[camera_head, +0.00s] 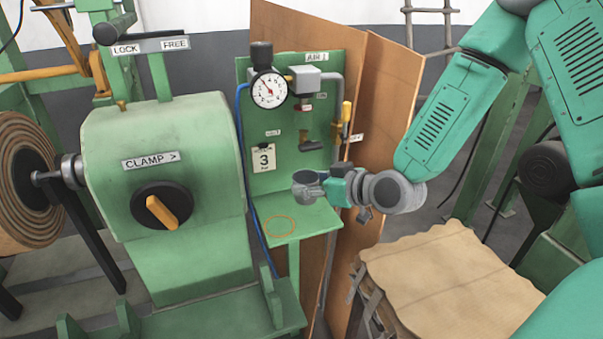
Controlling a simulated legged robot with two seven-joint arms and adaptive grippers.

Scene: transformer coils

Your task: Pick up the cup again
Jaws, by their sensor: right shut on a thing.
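A small grey cup (308,193) is in front of the green panel, just above or at the far part of a small green shelf (310,219). I cannot tell whether it touches the shelf. My right gripper (322,187) reaches in from the right and is shut on the cup. Its fingers are small in the view and partly hidden by the wrist. My left gripper is not in view.
An orange ring (280,226) marks the shelf's bare left part. A gauge (268,90), valves and a blue hose (246,150) sit close around the panel. A green clamp machine (170,130) stands left. A paper-covered crate (440,275) stands front right.

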